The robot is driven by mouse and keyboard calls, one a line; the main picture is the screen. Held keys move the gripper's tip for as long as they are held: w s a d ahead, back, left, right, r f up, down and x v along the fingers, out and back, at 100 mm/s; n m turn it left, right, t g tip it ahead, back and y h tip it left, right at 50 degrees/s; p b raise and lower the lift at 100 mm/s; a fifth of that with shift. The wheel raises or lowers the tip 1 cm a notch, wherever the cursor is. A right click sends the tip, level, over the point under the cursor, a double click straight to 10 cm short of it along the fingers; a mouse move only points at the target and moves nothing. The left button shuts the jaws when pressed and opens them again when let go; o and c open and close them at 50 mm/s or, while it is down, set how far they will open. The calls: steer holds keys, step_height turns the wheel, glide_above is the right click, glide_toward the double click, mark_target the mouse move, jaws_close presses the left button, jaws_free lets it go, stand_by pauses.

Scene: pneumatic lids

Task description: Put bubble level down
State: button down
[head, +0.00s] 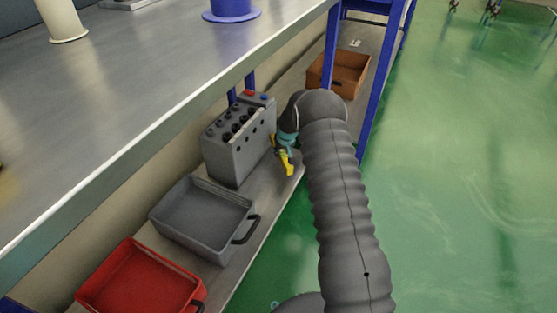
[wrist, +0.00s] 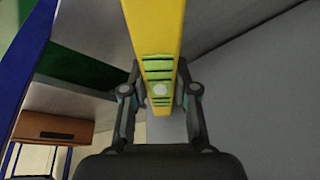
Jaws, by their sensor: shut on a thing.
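The bubble level is a yellow bar with green ribbed marks and a pale round spot. In the wrist view the bubble level (wrist: 155,40) runs from the top edge down between the fingers of my gripper (wrist: 160,100). My gripper is shut on it. In the head view the bubble level (head: 287,163) shows just right of the grey battery-like case, by the lower shelf's front edge. My gripper (head: 284,150) is partly hidden by my arm there. I cannot tell whether the level touches the shelf.
On the lower shelf (head: 292,190) stand a grey case (head: 235,150), a grey bin (head: 190,215), a red bin (head: 135,285) and an orange-brown bin (head: 345,75). The metal worktop (head: 130,110) overhangs it. A blue post (head: 375,90) stands beside my arm. The green floor is open at right.

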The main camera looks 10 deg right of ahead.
steer(key=shift+a+f, duration=0.15)
steer(key=shift+a, duration=0.2)
steer(key=shift+a+f, duration=0.2)
steer(key=shift+f, duration=1.9)
steer(key=c, duration=0.9)
jaws_free()
steer(key=shift+d, duration=0.1)
steer(key=shift+r, duration=0.1)
